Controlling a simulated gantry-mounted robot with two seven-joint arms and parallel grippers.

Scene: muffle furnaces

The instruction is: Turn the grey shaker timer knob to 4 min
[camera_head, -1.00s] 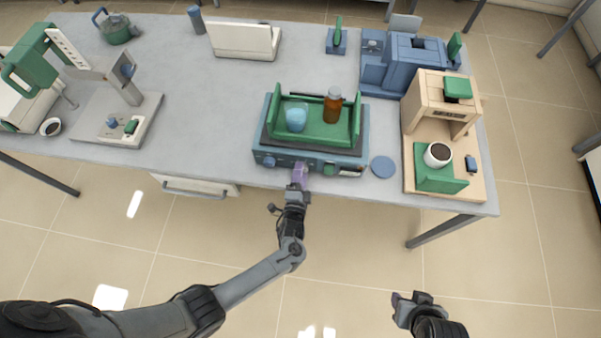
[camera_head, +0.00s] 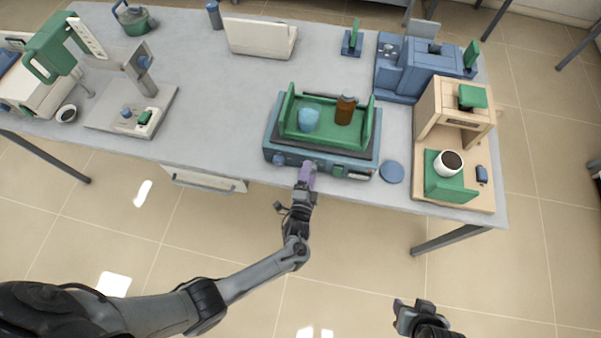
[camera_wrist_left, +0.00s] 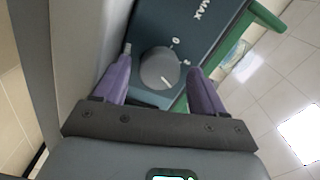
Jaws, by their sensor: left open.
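The shaker (camera_head: 272,155) is a blue-grey box with a green tray (camera_head: 325,135) on top, near the table's front edge. In the left wrist view its grey timer knob (camera_wrist_left: 160,68) sits between my left gripper's purple fingers, with a "0" and part of another mark beside it. My left gripper (camera_head: 308,168) is open at the shaker's front; its fingertips (camera_wrist_left: 158,85) stand on either side of the knob with gaps visible. In the head view the gripper hides the knob. My right gripper (camera_head: 408,306) is away from the table at lower right; its jaw state is unclear.
The tray holds a blue beaker (camera_head: 309,120) and a brown bottle (camera_head: 345,109). A blue disc (camera_head: 392,172) lies right of the shaker. A wooden-coloured machine (camera_head: 487,162) with a white cup (camera_head: 447,163) stands further right.

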